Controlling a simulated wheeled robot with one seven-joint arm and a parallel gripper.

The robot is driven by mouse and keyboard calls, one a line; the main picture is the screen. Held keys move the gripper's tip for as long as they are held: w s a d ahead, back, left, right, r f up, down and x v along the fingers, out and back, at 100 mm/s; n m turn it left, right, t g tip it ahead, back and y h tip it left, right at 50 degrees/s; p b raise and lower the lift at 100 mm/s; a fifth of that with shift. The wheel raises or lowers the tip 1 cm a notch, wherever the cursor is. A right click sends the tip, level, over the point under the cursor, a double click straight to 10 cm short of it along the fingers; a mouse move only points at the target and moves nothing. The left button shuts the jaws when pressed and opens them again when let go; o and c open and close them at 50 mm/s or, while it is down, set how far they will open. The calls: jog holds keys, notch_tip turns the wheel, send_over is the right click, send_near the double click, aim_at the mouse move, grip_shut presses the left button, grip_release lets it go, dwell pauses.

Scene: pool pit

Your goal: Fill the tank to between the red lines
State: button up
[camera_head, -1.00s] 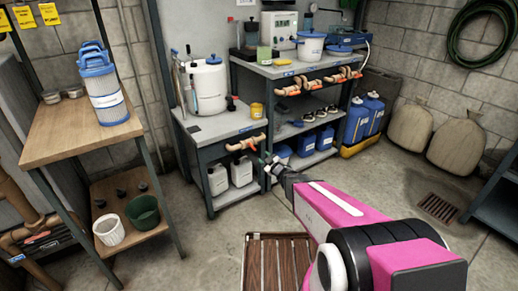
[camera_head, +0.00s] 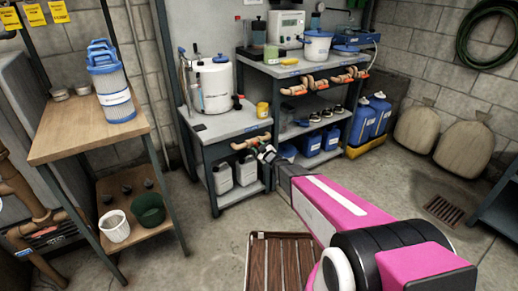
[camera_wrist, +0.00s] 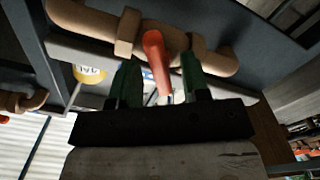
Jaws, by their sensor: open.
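The white tank (camera_head: 214,88) stands on the lower grey bench; its red lines cannot be made out. Below that bench's front edge runs a tan pipe with a valve (camera_head: 246,143). In the wrist view the valve's pipe (camera_wrist: 85,15) crosses the top, and its orange-red lever (camera_wrist: 157,62) points toward my gripper. My gripper (camera_wrist: 160,85) is open, with one green finger on each side of the lever. I cannot tell whether either finger touches it. In the head view my gripper (camera_head: 265,152) is at the valve, partly hidden by my arm.
More orange-handled valves (camera_head: 325,82) line the taller bench, with blue jugs (camera_head: 320,140) below. White jugs (camera_head: 222,178) stand under the lower bench. A wooden table (camera_head: 75,135) with a blue filter cartridge (camera_head: 112,90) is at left. A slatted mat (camera_head: 280,265) lies on the floor.

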grip_shut()
jog(key=shift+m, duration=3.1)
grip_release()
jog(key=shift+s, duration=0.15)
